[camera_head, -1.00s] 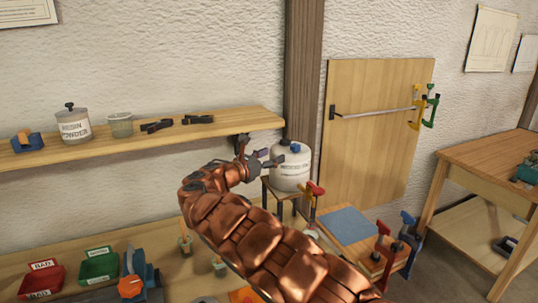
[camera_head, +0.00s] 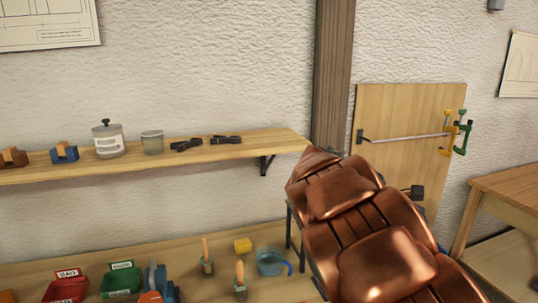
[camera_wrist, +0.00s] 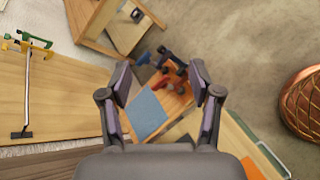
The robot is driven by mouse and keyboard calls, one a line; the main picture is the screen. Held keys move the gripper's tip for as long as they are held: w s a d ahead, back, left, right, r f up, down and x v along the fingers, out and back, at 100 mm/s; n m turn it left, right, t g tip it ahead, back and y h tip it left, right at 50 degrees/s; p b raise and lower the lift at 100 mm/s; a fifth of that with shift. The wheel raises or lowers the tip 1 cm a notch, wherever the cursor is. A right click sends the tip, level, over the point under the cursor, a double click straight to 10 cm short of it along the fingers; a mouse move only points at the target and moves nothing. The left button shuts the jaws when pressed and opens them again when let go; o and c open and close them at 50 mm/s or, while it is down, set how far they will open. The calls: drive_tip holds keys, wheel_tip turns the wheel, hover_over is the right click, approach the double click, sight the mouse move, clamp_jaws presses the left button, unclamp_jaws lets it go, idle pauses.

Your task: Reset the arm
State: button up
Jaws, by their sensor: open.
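My copper-coloured arm (camera_head: 375,235) reaches up from the lower right of the head view. My gripper is mostly or wholly hidden behind it there. In the wrist view my gripper (camera_wrist: 162,84) is open, its two dark fingers spread with nothing between them. Beyond the fingers and apart from them are a blue pad (camera_wrist: 146,112) on a wooden block and red and blue clamps (camera_wrist: 172,66).
A wall shelf (camera_head: 215,152) with jars stands left of my arm. A wooden panel (camera_head: 385,110) with a bar clamp is behind it, and a wooden table (camera_head: 510,195) at right. The bench below holds bins, brushes and a blue cup (camera_head: 270,262).

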drive_tip(key=s+f+m+g+y, duration=0.1)
drive_tip(key=s+f+m+y, duration=0.25)
drive_tip(key=s, duration=0.65)
drive_tip(key=s+a+f+m+y, duration=0.2)
drive_tip(key=s+a+f, duration=0.2)
drive_tip(key=s, duration=0.4)
drive_tip(key=s+a+f+m+g+y, duration=0.1)
drive_tip(key=s+a+f+m+y, duration=0.2)
drive_tip(key=s+a, duration=0.3)
drive_tip(key=s+a+f+m+y+b, duration=0.1)
drive_tip(key=s+a+f, duration=0.4)
drive_tip(key=s, duration=0.5)
drive_tip(key=shift+a+m+g+y, duration=0.3)
drive_tip(key=shift+m+y, duration=0.55)
drive_tip(key=shift+y, duration=0.4)
